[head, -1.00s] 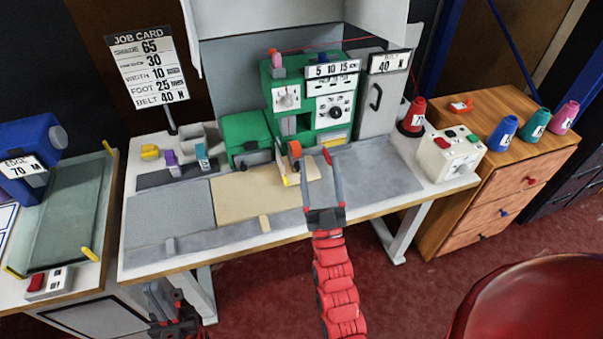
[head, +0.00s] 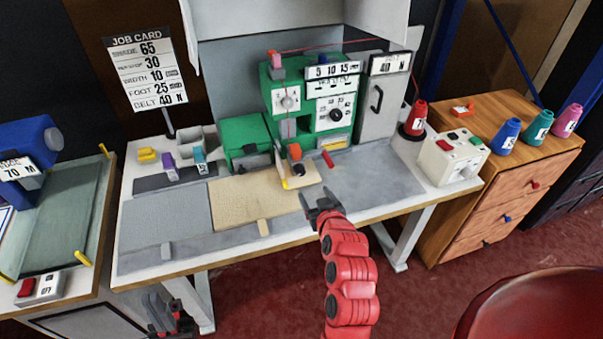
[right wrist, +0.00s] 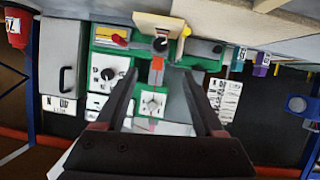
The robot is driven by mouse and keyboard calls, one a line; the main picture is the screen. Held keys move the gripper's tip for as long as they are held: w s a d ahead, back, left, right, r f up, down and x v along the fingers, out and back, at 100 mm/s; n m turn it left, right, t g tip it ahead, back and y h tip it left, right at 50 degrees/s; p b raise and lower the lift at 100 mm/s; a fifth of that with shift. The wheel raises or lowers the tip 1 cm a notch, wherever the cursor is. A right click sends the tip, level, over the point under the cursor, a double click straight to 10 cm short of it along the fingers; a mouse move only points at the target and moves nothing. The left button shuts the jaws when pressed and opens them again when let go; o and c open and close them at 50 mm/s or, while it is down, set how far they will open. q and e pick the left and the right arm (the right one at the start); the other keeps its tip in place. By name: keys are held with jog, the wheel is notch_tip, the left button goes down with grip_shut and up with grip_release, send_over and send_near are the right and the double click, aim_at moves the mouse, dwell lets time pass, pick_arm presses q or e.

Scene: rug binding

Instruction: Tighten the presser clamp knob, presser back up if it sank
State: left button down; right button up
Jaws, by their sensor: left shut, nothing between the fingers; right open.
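The green machine (head: 308,100) stands at the back of the white table. At its lower front is an orange-red part (head: 295,151) with a small black knob (head: 299,170), which looks like the presser clamp knob, just above a tan block. The knob also shows in the right wrist view (right wrist: 160,44), beyond my fingers. Whether the presser has sunk cannot be told. My right gripper (head: 320,194) is open and empty, in front of the knob and apart from it, near the table's front edge. My left gripper (head: 165,312) is shut and empty, low in front of the table.
A tan mat (head: 235,198) and grey surface cover the table. A red handle (head: 328,159) sticks out right of the knob. A control box (head: 452,157) and red cone (head: 415,117) stand at right. A red round surface (head: 530,300) fills the lower right.

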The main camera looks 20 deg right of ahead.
aim_at(301, 172)
jog(key=p+x, duration=0.3)
jog(key=x, duration=1.1)
jog(key=shift+w+f, duration=0.1)
jog(key=shift+w, duration=0.15)
jog(key=shift+w+f, duration=0.3)
jog(key=shift+w, duration=0.2)
grip_shut()
